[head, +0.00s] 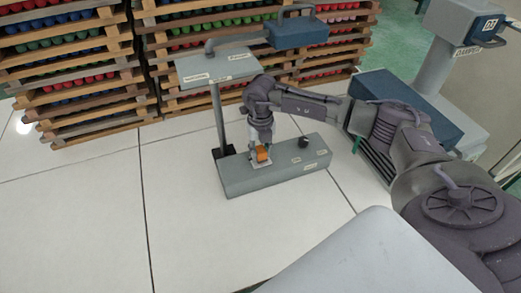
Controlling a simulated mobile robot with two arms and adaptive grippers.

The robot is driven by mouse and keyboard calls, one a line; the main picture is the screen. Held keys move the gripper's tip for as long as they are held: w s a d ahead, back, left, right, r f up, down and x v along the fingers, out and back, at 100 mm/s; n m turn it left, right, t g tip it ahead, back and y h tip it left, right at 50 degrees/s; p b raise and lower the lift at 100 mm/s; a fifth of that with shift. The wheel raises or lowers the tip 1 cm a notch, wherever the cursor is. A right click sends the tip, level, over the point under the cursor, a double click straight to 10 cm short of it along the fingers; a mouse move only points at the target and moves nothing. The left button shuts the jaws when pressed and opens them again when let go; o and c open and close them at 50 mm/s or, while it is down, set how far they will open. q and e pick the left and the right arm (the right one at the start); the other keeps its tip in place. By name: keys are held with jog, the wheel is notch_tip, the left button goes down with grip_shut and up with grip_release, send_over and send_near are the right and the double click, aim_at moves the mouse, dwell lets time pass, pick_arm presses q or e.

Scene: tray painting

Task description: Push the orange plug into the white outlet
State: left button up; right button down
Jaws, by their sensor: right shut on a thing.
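The orange plug (262,153) is between the fingers of my right gripper (260,150), which points down over the left part of a low grey box. The gripper is shut on the plug. A white outlet (261,164) shows as a pale patch on the box top just under the plug. The plug is at or right above the outlet; I cannot tell whether it is seated in it. My left gripper is not in view.
The grey box (290,172) has a black knob (304,142) on its right part. A post at its back carries a grey panel (219,67) and a blue box (298,32). Wooden pallets (78,90) stand behind. The tiled floor (90,220) at left is clear.

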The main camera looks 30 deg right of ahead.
jog(key=shift+c, duration=1.4)
grip_release()
jog(key=shift+f, duration=0.1)
jog(key=shift+r+p, duration=2)
jog(key=shift+r, duration=1.1)
notch_tip(320, 180, up, 12)
jog(key=shift+s+f, duration=0.1)
